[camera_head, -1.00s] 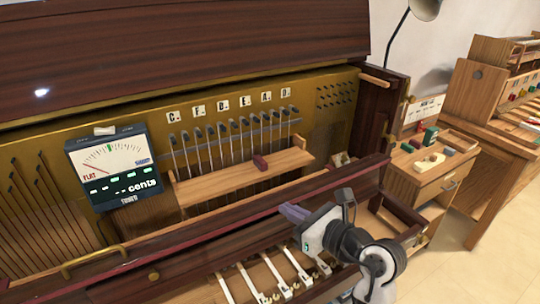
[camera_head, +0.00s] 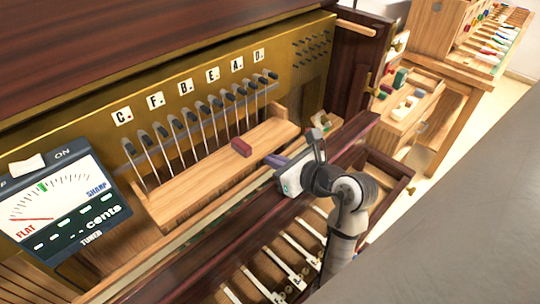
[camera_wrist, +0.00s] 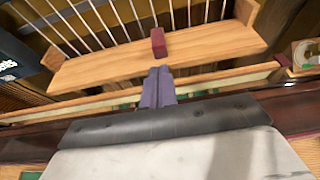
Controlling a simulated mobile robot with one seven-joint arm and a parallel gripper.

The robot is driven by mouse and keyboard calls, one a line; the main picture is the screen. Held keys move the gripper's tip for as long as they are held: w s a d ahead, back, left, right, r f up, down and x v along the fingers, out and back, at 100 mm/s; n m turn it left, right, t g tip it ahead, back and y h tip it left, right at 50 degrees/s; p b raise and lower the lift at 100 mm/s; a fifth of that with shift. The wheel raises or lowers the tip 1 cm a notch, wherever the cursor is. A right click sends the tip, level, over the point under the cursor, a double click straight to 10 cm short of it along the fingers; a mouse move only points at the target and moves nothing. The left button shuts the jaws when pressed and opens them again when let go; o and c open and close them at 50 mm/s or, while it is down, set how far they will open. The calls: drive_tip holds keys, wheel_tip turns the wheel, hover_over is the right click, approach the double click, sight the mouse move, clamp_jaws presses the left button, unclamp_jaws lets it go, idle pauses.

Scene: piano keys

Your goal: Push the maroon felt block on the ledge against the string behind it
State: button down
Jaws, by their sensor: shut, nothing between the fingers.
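The maroon felt block (camera_head: 241,147) stands on the wooden ledge (camera_head: 190,185), in front of a row of upright strings (camera_head: 212,122).
The tuner (camera_head: 62,205) stands left of the ledge, its needle on the FLAT side. A dark wooden rail (camera_head: 330,140) runs below my gripper in front of the ledge. The ledge has a raised wooden end (camera_wrist: 265,20) on the right. The ledge is otherwise bare.

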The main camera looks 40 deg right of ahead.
sight(246, 147)
drive_tip(key=shift+p+x, duration=0.7)
drive_tip(key=shift+x, duration=2.1)
drive_tip(key=shift+w+a+b, duration=0.15)
drive_tip(key=shift+w, duration=0.7)
drive_tip(key=shift+w+a+b, duration=0.1)
drive_tip(key=shift+w+b, duration=0.05)
drive_tip(key=shift+w, duration=0.65)
drive_tip(key=shift+f+b+v, duration=0.15)
drive_tip(key=shift+b+v, duration=0.25)
drive_tip(key=shift+v, duration=0.4)
drive_tip(key=shift+f+b+v, duration=0.15)
drive_tip(key=shift+b+v, duration=0.2)
drive_tip(key=shift+v, duration=0.45)
drive_tip(key=shift+f+b+v, duration=0.15)
drive_tip(key=shift+b+v, duration=0.25)
drive_tip(key=shift+v, duration=0.9)
drive_tip(key=shift+f+b+v, duration=0.2)
drive_tip(key=shift+b+v, duration=0.2)
drive_tip(key=shift+v, duration=0.9)
drive_tip(key=shift+s, duration=0.2)
